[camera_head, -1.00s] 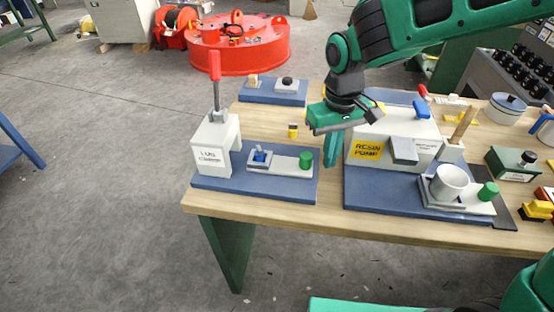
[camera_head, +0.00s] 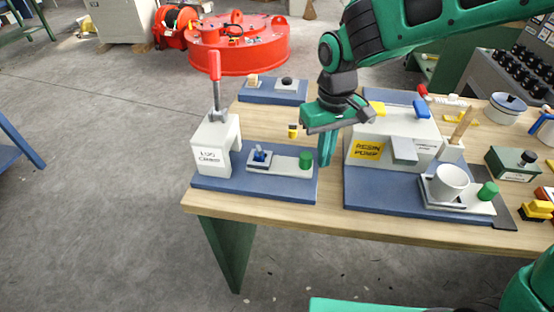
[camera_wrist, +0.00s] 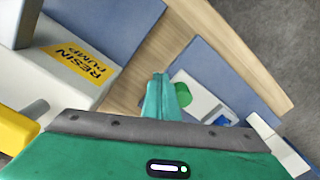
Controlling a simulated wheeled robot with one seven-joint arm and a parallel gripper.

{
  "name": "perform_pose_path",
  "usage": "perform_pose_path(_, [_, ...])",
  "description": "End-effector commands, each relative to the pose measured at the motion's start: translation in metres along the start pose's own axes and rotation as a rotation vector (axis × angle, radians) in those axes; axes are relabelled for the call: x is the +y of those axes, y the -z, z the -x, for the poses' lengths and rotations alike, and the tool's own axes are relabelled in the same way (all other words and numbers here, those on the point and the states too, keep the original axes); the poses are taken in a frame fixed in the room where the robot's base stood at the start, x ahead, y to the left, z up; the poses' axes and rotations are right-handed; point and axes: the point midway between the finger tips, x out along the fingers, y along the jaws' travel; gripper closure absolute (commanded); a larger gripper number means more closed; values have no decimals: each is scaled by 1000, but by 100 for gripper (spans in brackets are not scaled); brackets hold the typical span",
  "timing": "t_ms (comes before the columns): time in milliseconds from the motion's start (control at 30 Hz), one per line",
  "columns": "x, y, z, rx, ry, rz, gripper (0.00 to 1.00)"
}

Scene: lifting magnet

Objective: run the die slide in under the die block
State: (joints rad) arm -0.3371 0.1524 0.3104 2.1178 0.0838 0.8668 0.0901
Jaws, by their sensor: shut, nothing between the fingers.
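The white lug crimp block (camera_head: 215,146), an arch with a red-handled lever upright on top, stands at the left of its blue base. The die slide (camera_head: 284,163) is a pale plate lying on that base to the right of the arch. It carries a small blue piece (camera_head: 260,156) at its left end and a green knob (camera_head: 306,160) at its right end. My gripper (camera_head: 325,164) is shut and empty, pointing down just right of the knob. In the wrist view my fingers (camera_wrist: 158,85) show beside the knob (camera_wrist: 182,96) and partly overlap it.
The resin pump (camera_head: 385,140) stands to the right on its own blue base, with a white cup (camera_head: 449,182) and another green knob (camera_head: 488,191). A small yellow-and-black item (camera_head: 293,131) stands behind the slide. Bare wood lies between the two bases.

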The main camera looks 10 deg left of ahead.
Motion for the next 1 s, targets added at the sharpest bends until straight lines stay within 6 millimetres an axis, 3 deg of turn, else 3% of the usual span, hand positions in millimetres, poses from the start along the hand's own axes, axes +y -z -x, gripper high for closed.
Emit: perform_pose_path(1000, [-23,13,0,0,0,0,100])
